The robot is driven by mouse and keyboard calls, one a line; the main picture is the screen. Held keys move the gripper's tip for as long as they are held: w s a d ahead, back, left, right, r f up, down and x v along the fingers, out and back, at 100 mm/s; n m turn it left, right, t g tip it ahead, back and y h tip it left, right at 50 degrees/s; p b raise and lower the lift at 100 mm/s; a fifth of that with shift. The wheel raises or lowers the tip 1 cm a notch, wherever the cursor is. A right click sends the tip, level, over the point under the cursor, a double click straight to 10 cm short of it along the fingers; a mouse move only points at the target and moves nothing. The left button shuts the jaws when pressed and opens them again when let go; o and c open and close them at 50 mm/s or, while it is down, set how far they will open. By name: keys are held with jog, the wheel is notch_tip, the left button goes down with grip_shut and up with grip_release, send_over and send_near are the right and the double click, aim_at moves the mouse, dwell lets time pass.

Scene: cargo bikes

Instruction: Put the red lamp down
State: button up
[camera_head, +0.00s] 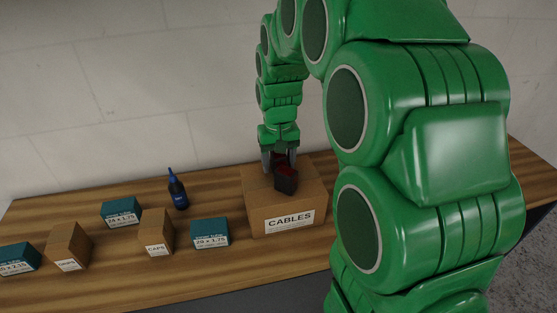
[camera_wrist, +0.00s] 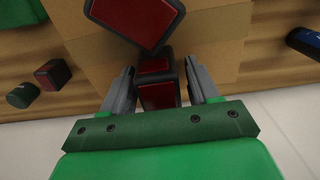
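My gripper (camera_head: 280,163) is over the top of the brown CABLES box (camera_head: 283,222). A red-and-black lamp (camera_head: 286,183) is at its fingertips, at or just above the box top; I cannot tell whether it rests there. In the wrist view a red block with black edges (camera_wrist: 158,88) sits between the two fingers, close to both. A larger red-and-black block (camera_wrist: 134,20) touches or overlaps it beyond the fingertips, seemingly part of the same lamp. The lamp's underside is hidden.
A blue bottle (camera_head: 177,190), teal cartons (camera_head: 210,233) and small brown boxes (camera_head: 157,232) stand left of the CABLES box on the wooden counter (camera_head: 120,275). The wrist view also shows a small red-and-black block (camera_wrist: 52,74) and a dark green cylinder (camera_wrist: 22,95). A wall is behind.

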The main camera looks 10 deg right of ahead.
aim_at(279, 156)
jog(key=shift+o, duration=0.4)
jog(key=shift+r, duration=0.25)
notch_tip(279, 156, up, 10)
jog(key=shift+r, duration=0.75)
jog(key=shift+s+r, duration=0.1)
jog(key=shift+s, duration=0.4)
jog(key=s+f+g, duration=0.1)
jog(key=s+f, duration=0.3)
jog(key=s, duration=1.2)
jog(key=s+f, duration=0.4)
jog(key=s, duration=1.2)
jog(key=shift+s+g, duration=0.2)
jog(key=shift+g, duration=0.2)
jog(key=shift+d+f, duration=0.1)
